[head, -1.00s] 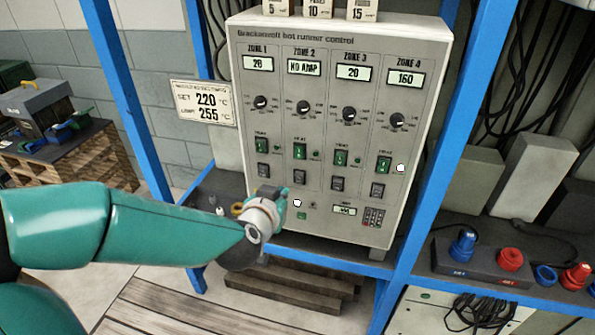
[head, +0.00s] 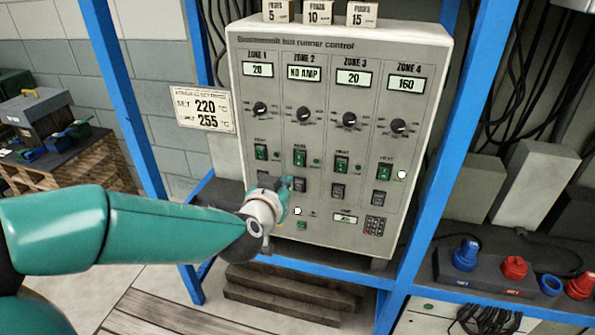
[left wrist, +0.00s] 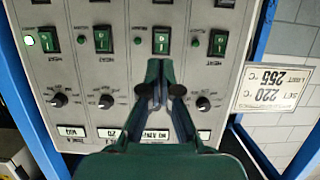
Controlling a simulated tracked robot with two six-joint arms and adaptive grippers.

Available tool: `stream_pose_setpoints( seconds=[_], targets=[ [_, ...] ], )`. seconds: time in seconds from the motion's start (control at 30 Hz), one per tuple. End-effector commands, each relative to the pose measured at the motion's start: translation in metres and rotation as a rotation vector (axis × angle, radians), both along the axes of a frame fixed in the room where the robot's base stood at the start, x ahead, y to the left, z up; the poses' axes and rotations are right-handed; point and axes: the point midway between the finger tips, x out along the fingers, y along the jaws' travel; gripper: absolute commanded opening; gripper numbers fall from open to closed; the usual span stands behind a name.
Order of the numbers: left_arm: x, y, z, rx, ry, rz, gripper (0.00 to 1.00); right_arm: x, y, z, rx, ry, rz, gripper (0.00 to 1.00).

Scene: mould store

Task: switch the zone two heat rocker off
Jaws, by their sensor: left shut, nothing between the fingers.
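The control cabinet (head: 330,222) has a column for each zone. The zone two heat rocker (head: 299,158) is a green switch in a dark frame, below the zone two knob (head: 304,115) and the display (head: 304,74) reading "NO AMP". The rocker also shows in the upside-down left wrist view (left wrist: 161,41); which side is pressed in is too small to tell. My left gripper (head: 288,183) is shut and empty in front of the panel, below the rocker in the head view. In the left wrist view its fingertips (left wrist: 160,66) point at the rocker with a small gap in the picture; contact cannot be told.
Similar green heat rockers stand either side, for zone one (head: 261,152) and zone three (head: 341,164). Dark rockers (head: 338,191) sit below. Blue frame posts (head: 124,100) flank the cabinet. A setpoint sign (head: 203,108) hangs left. Fuse boxes (head: 318,13) stand on top.

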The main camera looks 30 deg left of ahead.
Motion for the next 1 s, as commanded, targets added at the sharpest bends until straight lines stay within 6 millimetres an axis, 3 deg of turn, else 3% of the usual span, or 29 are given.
stream_pose_setpoints(
  seconds=[0.3,0.5,1.0],
  targets=[
    [0.061,0.015,-0.021,0.000,0.003,0.001,0.00,0.000,0.000,0.001,0.000,0.000,0.000,0.40],
    [0.085,0.020,-0.028,-0.001,0.002,-0.001,0.00,0.000,0.000,0.006,0.000,0.000,0.000,0.40],
    [0.094,0.022,-0.032,-0.002,0.000,-0.002,0.00,0.000,0.000,0.006,0.000,0.000,0.000,0.40]
  ],
)
